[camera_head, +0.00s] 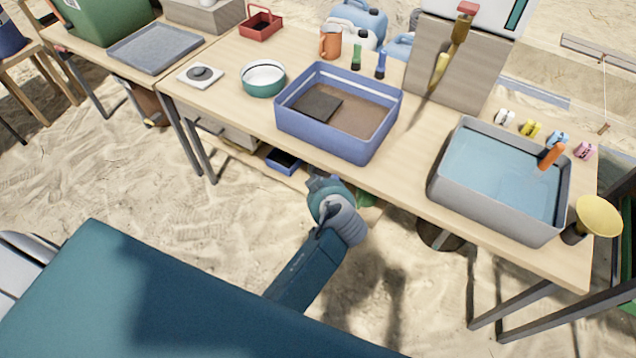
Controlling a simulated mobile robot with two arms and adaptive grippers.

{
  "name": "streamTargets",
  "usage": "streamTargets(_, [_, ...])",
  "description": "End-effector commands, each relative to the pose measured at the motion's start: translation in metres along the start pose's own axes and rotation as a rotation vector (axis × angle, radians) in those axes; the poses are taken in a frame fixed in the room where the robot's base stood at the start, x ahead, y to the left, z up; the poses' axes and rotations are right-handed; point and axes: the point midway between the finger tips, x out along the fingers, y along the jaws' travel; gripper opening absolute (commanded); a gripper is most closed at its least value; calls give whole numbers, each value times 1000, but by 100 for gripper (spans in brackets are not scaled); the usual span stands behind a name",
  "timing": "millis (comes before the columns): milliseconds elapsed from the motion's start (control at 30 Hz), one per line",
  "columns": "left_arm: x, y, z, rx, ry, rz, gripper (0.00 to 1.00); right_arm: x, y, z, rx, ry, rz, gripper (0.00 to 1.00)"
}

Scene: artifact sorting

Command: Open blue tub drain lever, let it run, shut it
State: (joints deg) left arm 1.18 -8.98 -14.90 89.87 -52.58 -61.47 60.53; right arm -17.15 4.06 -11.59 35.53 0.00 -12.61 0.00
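The blue tub (312,137) stands on the wooden table near its front edge. A dark flat slab lies inside on a brown bottom. I cannot make out its drain lever; the side facing me shows no clear handle. One arm of mine, apparently the left, reaches up from the lower left to just below and in front of the tub. Its end is small and dark against the table edge, and I cannot make out the fingers. My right gripper is not in view.
A grey tub (437,187) of water stands to the right, with a yellow funnel-like thing (599,215) beside it. A teal bowl (263,90) is left of the blue tub. A small blue bin (284,167) and a green thing (366,195) are below the table.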

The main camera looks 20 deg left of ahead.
Motion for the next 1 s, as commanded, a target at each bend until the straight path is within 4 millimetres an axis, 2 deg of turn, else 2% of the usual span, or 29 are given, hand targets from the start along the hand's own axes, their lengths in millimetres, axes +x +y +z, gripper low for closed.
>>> streamTargets(467, [0, 0, 2, 1, -4, 0, 0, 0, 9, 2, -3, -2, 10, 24])
streamTargets(867, [-9, -11, 7, 0, -2, 0, 0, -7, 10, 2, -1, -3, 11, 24])
streamTargets(1000, [-10, -11, 4, 0, -1, 1, 0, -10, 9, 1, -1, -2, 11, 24])
